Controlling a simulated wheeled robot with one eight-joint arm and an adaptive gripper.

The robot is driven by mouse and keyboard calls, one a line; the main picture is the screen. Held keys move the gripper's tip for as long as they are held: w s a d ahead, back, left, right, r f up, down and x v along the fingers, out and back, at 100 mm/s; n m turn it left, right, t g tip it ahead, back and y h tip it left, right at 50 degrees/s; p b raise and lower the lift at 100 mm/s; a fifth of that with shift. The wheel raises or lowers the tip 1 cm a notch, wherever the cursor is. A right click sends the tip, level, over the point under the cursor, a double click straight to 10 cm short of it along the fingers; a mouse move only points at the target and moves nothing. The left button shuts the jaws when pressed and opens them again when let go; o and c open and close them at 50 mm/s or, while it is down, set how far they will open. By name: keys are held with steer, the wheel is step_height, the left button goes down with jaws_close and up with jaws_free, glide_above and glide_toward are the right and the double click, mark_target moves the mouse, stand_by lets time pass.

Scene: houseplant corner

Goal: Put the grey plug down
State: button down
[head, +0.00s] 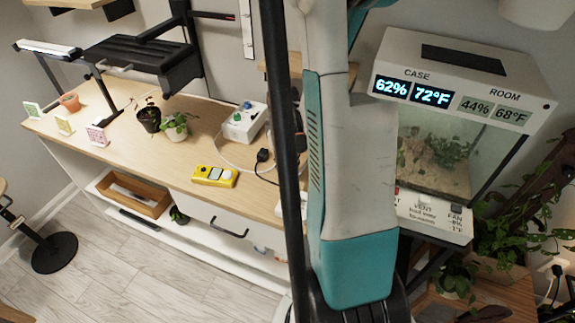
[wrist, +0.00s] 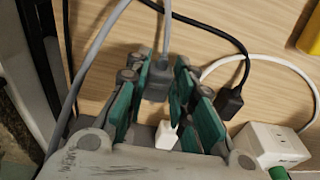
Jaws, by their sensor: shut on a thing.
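The grey plug (wrist: 156,84) is between the teal finger pads of my gripper (wrist: 158,90) in the wrist view, and the gripper is shut on it. A grey cable runs up from the plug, over the wood table top. I cannot tell whether the plug touches the table. In the head view my arm hides the gripper and the grey plug.
A white plug (wrist: 166,136) shows between the fingers, lower in the picture. A black plug (wrist: 231,103) and a white socket box (wrist: 268,146) are to the right. On the wooden bench (head: 135,155), a yellow device (head: 214,177) lies near the front edge. A lit glass case (head: 435,150) stands right of my arm.

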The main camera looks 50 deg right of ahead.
steer(key=shift+f+b, duration=0.4)
steer(key=c, duration=1.4)
jaws_free()
steer(key=shift+o, duration=0.2)
steer(key=shift+r+p, duration=0.55)
step_height(320, 180, up, 12)
steer(key=a+p, duration=0.1)
steer(key=p, duration=0.3)
steer(key=shift+s+a+f, duration=0.15)
steer(key=shift+s+a, duration=0.05)
